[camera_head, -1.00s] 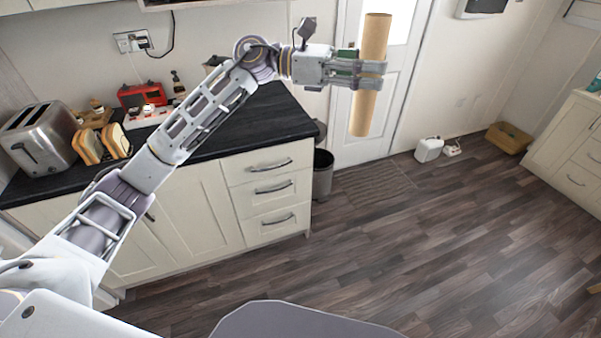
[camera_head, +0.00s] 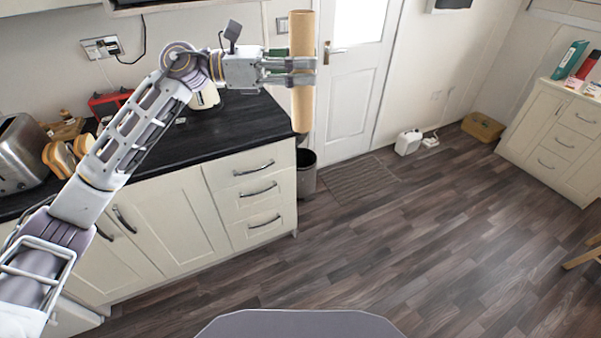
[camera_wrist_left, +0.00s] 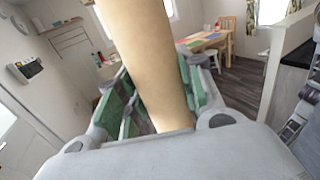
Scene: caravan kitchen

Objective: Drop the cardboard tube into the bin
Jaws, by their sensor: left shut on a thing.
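The cardboard tube (camera_head: 302,105) is a long tan cylinder held upright in the head view, above and in front of the bin. My left gripper (camera_head: 303,71) is shut on it around its middle. In the left wrist view the tube (camera_wrist_left: 150,65) stands between the green-padded fingers (camera_wrist_left: 152,105). The bin (camera_head: 308,176) is a dark grey open container on the floor, beside the right end of the counter. The tube's lower end shows above the bin's rim in the picture; the height gap is hard to judge. My right gripper is not in view.
The black counter (camera_head: 240,125) with cream drawers ends just left of the bin. A toaster (camera_head: 20,155), bread slices and a kettle (camera_head: 205,97) stand on it. A brown mat (camera_head: 352,180) lies by the white door (camera_head: 352,110). The floor to the right is mostly clear.

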